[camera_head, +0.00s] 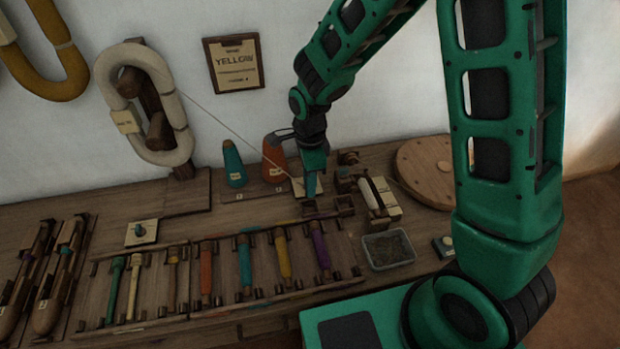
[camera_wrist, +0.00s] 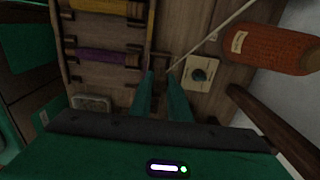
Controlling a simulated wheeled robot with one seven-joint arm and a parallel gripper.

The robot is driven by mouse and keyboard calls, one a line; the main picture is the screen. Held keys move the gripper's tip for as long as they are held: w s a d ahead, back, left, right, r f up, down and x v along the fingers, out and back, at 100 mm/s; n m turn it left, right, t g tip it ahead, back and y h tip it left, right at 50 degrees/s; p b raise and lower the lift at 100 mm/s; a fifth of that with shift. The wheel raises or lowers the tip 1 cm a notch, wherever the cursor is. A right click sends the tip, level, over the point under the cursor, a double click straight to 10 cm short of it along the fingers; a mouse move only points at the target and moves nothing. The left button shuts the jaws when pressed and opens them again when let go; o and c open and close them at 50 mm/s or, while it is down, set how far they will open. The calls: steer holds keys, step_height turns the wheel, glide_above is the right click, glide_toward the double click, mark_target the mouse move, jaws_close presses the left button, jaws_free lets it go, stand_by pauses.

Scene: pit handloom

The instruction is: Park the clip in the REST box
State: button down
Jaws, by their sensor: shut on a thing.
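My gripper (camera_head: 311,192) points down over the bench, right of the orange cone. In the wrist view its two green fingers (camera_wrist: 161,78) come close together at the tips. They are shut on the clip, which is too small and dark to make out between them. A pale thread (camera_head: 228,122) runs from the cream hank on the wall side down to the fingertips; the thread (camera_wrist: 212,36) also shows in the wrist view. Small dark wooden frames (camera_head: 345,205) lie by the fingertips. I cannot read any REST label, so I cannot tell which is the REST box.
A cream hank (camera_head: 113,92) hangs on a stand. A teal cone (camera_head: 234,164) and an orange cone (camera_head: 273,160) stand behind. A rack of coloured bobbins (camera_head: 245,264) lies in front. A clear tray (camera_head: 389,250) and round wooden disc (camera_head: 424,168) are right. A pale card (camera_wrist: 203,73) with a teal knob is beside the fingers.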

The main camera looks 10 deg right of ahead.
steer(key=shift+f, duration=3.15)
steer(key=c, duration=1.3)
jaws_free()
steer(key=shift+o, duration=0.2)
steer(key=shift+r, duration=4)
